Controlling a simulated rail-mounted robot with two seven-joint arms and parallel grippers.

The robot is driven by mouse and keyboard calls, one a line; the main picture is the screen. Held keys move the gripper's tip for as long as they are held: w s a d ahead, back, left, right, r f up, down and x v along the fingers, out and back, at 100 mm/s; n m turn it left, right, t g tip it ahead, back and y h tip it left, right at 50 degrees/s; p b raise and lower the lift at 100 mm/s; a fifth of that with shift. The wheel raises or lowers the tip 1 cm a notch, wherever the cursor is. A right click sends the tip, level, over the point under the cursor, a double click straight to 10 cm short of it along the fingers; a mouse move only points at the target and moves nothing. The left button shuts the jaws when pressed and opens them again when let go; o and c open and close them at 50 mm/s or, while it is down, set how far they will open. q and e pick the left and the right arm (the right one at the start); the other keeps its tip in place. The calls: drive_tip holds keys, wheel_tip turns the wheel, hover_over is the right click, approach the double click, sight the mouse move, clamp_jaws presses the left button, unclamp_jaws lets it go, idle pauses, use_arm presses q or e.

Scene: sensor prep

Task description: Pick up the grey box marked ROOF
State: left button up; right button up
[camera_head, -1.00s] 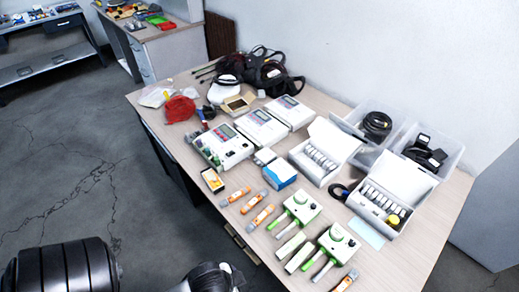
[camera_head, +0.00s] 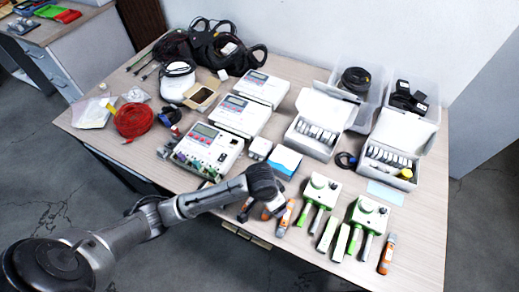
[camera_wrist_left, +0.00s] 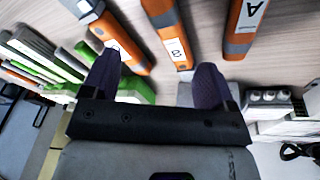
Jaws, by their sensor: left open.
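I cannot read the word ROOF on anything. A small light grey box (camera_head: 260,147) stands mid-table beside a blue and white box (camera_head: 287,162); whether it is the one marked ROOF I cannot tell. My left gripper (camera_head: 261,212) is over the front part of the table, in front of that box, at the orange and grey pens (camera_head: 285,217). In the left wrist view my gripper (camera_wrist_left: 155,78) is open with its two dark fingers apart and nothing held between them. Lettered orange pens (camera_wrist_left: 170,35) lie beyond the fingertips. The right gripper is not in view.
Three white and grey instruments (camera_head: 209,148) stand in a row left of centre. Two green and white devices (camera_head: 320,189) stand front right. Open white cases (camera_head: 320,122) and clear bins stand behind. A red cable coil (camera_head: 133,119) lies at the left.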

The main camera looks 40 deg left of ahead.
sight(260, 147)
use_arm(q)
drive_tip(key=w+a+r, duration=0.1)
drive_tip(key=w+a, duration=0.1)
drive_tip(key=w, duration=0.1)
drive_tip(key=w+a+r+n+g+y, duration=0.1)
drive_tip(key=w+a, duration=0.1)
drive_tip(key=a, duration=0.1)
drive_tip(key=w+a+r+n, duration=0.1)
drive_tip(key=w+a, duration=0.1)
drive_tip(key=w, duration=0.1)
drive_tip(key=shift+w+a+r, duration=0.15)
drive_tip(key=shift+w+r, duration=0.2)
drive_tip(key=w+a+r+n+g, duration=0.1)
drive_tip(key=w+a+r+n, duration=0.35)
drive_tip(key=a+r, duration=0.4)
drive_tip(key=shift+y, duration=0.4)
drive_tip(key=f+b, duration=0.1)
drive_tip(key=f, duration=0.2)
drive_tip(key=a+f+b, duration=0.1)
drive_tip(key=f, duration=0.2)
drive_tip(key=f+b, duration=0.1)
drive_tip(key=f, duration=0.2)
drive_tip(key=shift+w+a+f, duration=0.4)
drive_tip(key=shift+w+f+b, duration=0.1)
drive_tip(key=shift+f+b, duration=1.45)
drive_tip(key=shift+f, duration=1.05)
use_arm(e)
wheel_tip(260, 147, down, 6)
